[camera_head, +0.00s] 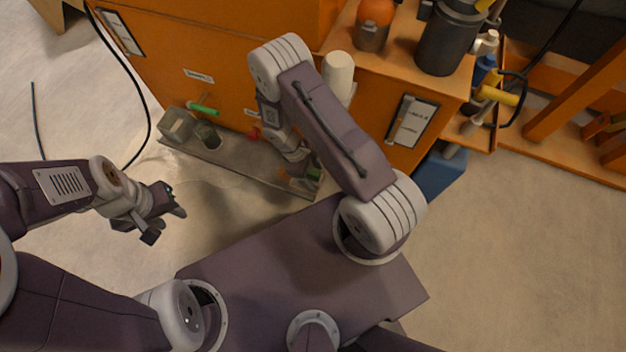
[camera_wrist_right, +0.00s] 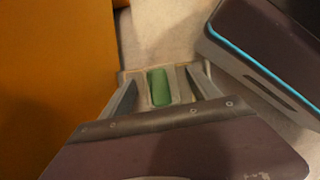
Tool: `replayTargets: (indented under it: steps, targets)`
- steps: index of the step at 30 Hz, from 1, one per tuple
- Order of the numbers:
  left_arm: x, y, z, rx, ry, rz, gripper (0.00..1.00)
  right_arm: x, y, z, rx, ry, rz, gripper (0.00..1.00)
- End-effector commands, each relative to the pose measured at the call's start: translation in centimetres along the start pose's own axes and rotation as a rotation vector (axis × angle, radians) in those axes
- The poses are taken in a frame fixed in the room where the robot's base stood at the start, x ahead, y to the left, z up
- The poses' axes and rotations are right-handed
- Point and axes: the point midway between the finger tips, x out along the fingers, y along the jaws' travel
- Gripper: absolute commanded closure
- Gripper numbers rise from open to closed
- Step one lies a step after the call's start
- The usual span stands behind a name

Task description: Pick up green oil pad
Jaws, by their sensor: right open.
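The green oil pad (camera_wrist_right: 160,87) shows in the right wrist view as a small green upright block in a pale holder, between the two fingers of my right gripper (camera_wrist_right: 159,84). The fingers stand apart on either side of it, with gaps, and do not grip it. In the head view my right gripper (camera_head: 302,178) reaches down at the right end of a long grey tray, and the arm partly hides the spot. My left gripper (camera_head: 160,213) hangs over the pale floor at the left, its fingers apart and empty.
The grey tray (camera_head: 232,163) runs along an orange cabinet (camera_head: 215,50). A green-capped item (camera_head: 202,109) and a dark cup (camera_head: 207,136) are at its left end. A white cylinder (camera_head: 338,72) stands beside my right arm.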

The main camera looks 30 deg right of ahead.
Motion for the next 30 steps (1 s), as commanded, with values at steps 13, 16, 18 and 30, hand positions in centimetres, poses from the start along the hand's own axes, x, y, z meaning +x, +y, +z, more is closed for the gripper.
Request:
replayTargets:
  steps: [13,16,18,30]
  targets:
    - [-0.1,0.0,0.0,0.0,0.001,0.0,0.64,-0.1,0.0,0.0,0.0,0.001,0.001,0.95]
    - [-0.1,0.0,0.0,0.0,0.001,0.0,0.64,-0.1,0.0,0.0,0.0,0.001,0.001,0.95]
    - [-0.1,0.0,0.0,0.0,0.001,0.0,0.64,-0.1,0.0,0.0,0.0,0.001,0.001,0.95]
    - [-2.6,0.1,-0.3,0.0,0.0,0.0,0.64,-2.5,0.0,0.8,0.001,0.002,0.001,0.95]
